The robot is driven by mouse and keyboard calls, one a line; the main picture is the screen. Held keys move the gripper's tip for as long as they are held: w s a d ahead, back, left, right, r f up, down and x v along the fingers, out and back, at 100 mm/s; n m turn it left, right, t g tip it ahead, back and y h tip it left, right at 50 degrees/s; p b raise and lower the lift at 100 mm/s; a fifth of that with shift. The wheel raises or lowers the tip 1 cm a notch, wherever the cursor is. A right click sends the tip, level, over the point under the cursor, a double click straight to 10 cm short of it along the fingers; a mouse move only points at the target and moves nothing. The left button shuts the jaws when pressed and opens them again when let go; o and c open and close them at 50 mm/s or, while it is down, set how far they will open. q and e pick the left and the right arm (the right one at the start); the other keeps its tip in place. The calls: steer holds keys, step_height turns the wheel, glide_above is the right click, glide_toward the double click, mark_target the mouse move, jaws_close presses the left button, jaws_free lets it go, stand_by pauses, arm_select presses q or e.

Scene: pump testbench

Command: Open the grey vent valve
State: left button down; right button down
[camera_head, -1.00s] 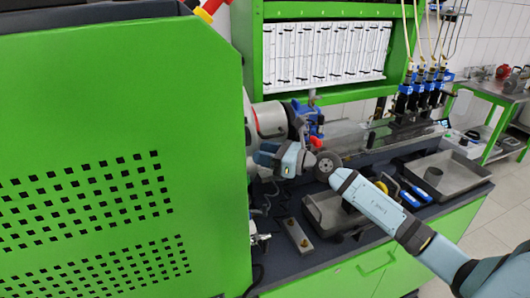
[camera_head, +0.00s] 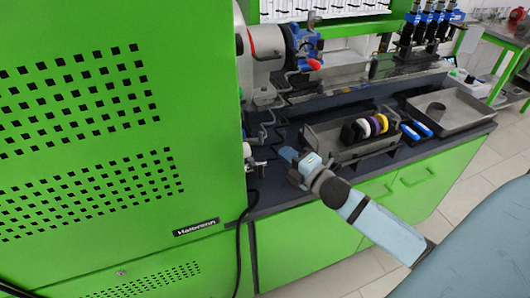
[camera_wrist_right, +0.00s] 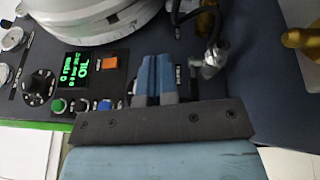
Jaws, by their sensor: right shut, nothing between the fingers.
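A small grey metal fitting with a lever-like part (camera_wrist_right: 208,58) stands on the dark panel in the right wrist view, just right of my fingers; I cannot tell for sure that it is the grey vent valve. A small silvery fitting (camera_head: 250,160) also shows in the head view beside the green cabinet, left of my gripper. My right gripper (camera_head: 287,155) is over the front part of the dark bench top. In the wrist view its two blue-grey fingers (camera_wrist_right: 154,78) are shut together with nothing between them, apart from the fitting. My left gripper is out of view.
The large green cabinet (camera_head: 120,130) fills the left. A tray with coloured rings (camera_head: 345,148) and another metal tray (camera_head: 455,112) are to the right. A lit display (camera_wrist_right: 77,72), knobs and buttons lie left of the fingers. A brass part (camera_wrist_right: 300,38) is at right.

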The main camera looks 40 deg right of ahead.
steer(key=shift+s+f+m, duration=0.25)
steer(key=shift+f+m, duration=0.1)
steer(key=shift+f, duration=0.2)
steer(key=shift+s+f+m, duration=0.2)
steer(key=shift+f+m, duration=0.15)
steer(key=shift+f, duration=0.15)
steer(key=shift+w+a, duration=0.1)
steer(key=shift+w, duration=0.25)
steer(key=w, duration=0.6)
steer(key=w+a, duration=0.1)
steer(key=w, duration=0.2)
